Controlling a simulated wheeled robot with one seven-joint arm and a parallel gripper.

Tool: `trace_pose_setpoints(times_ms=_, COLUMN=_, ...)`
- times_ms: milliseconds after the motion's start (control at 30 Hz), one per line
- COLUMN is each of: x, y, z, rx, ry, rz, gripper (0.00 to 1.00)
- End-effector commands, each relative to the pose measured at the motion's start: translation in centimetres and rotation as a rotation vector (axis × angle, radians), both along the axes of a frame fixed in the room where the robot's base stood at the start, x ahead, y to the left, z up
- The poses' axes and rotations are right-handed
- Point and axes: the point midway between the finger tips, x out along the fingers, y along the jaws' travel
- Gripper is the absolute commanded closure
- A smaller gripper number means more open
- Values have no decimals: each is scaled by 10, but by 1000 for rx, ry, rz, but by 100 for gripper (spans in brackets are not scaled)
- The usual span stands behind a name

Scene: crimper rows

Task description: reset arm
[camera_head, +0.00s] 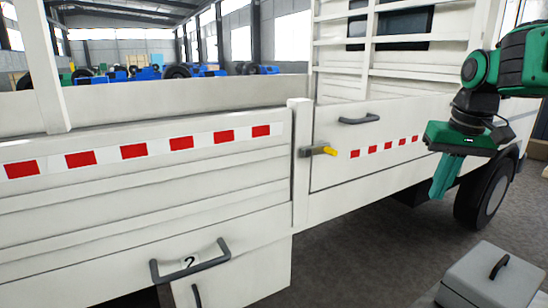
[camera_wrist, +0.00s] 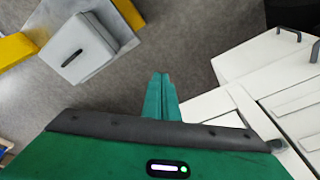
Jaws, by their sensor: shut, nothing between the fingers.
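My gripper (camera_head: 440,190) hangs at the end of my green and black arm at the right of the head view, pointing down. No object touches the fingertips in that view.
A yellow-tipped latch (camera_head: 328,151) and a dark handle (camera_head: 358,119) sit on the truck's side panels. A larger handle (camera_head: 190,262) is at the lower left.

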Motion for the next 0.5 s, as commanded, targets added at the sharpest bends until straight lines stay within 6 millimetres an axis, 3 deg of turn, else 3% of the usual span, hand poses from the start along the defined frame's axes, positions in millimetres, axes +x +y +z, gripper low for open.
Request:
trace_pose_setpoints(times_ms=33, x=-28, y=-8, z=-17, rx=2, ry=21, rz=-46, gripper=100)
trace_pose_setpoints(times_ms=300, x=-168, y=-39, z=-108, rx=18, ry=134, rz=-264, gripper=100)
trace_pose_setpoints(times_ms=400, x=-207, y=-41, z=-134, rx=26, ry=168, rz=-317, gripper=100)
trace_pose_setpoints(times_ms=500, x=-233, y=-41, z=-152, rx=31, ry=190, rz=-349, gripper=100)
